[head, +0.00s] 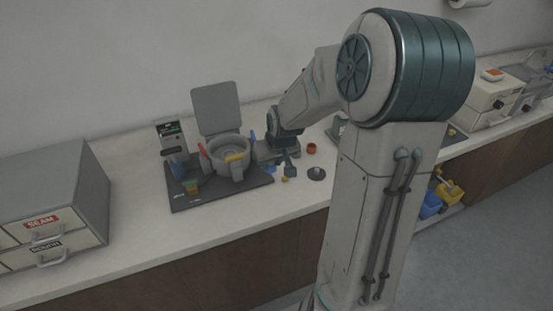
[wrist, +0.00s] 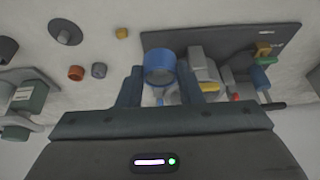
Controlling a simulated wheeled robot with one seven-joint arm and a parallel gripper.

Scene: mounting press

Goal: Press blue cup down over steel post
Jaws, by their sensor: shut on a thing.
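The blue cup (wrist: 160,76) is between the fingers of my gripper (wrist: 160,88) in the wrist view, with its round rim facing the camera. My gripper is shut on it; its lower end is partly hidden. In the head view the blue cup (head: 269,168) shows small beside my gripper (head: 280,160), near the right edge of the dark mat. The steel post (wrist: 64,37) stands on a dark round base, apart from the cup, at upper left in the wrist view. It also shows in the head view (head: 317,171), to the right of my gripper.
A press with a raised lid (head: 216,108) stands on the dark mat (head: 220,195). An orange ring-like piece (head: 311,148) and a small yellow piece (wrist: 121,33) lie on the counter. A drawer cabinet (head: 60,190) is at left. Counter around the post is mostly clear.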

